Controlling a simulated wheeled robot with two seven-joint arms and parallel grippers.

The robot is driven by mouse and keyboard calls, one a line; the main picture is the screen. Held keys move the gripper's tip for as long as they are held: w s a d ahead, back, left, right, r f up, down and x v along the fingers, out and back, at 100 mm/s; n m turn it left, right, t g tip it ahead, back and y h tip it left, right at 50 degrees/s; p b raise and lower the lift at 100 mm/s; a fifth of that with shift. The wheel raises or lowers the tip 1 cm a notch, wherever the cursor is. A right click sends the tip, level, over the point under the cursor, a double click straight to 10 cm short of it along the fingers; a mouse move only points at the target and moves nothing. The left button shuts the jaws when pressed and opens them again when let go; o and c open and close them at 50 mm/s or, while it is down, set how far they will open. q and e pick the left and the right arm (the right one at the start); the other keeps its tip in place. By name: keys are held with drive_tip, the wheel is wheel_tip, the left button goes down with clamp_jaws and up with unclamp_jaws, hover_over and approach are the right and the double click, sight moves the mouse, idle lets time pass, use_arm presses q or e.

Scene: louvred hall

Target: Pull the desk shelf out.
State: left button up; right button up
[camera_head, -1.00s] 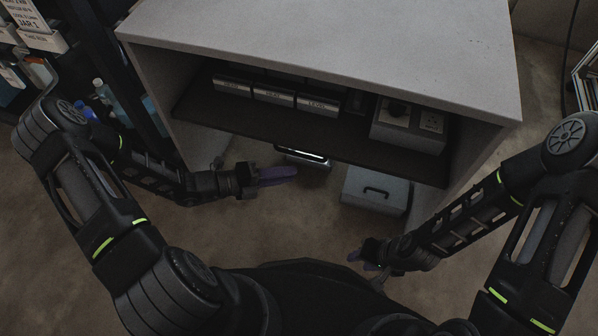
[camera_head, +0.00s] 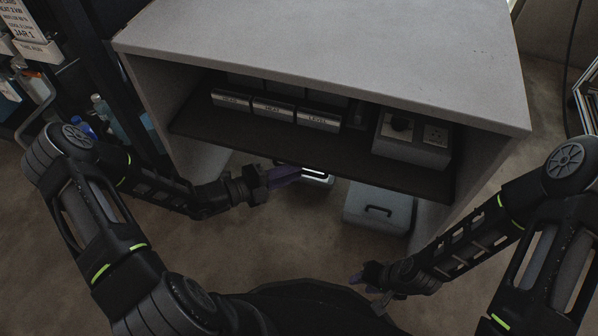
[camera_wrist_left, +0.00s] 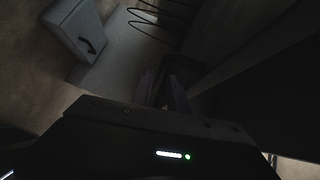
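The desk shelf (camera_head: 200,126) is a dark flat board under the pale desk top (camera_head: 330,50). It carries labelled boxes and a grey socket box. My left gripper (camera_head: 287,176) is at the shelf's front edge, left of its middle. Its purple fingers point right, and whether they touch the edge I cannot tell. In the left wrist view the two fingers (camera_wrist_left: 163,90) stand apart with nothing seen between them. My right gripper (camera_head: 364,286) is low in front of the desk, away from the shelf, its fingers apart and empty.
Several labelled boxes (camera_head: 273,110) and a grey socket box (camera_head: 411,140) stand on the shelf. A grey case with a handle (camera_head: 379,209) sits on the floor below; it also shows in the left wrist view (camera_wrist_left: 75,28). A dark rack with bottles (camera_head: 108,110) stands left.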

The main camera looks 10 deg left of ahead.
use_arm(q)
drive_tip(key=shift+x, duration=1.2)
clamp_jaws()
idle(0.6)
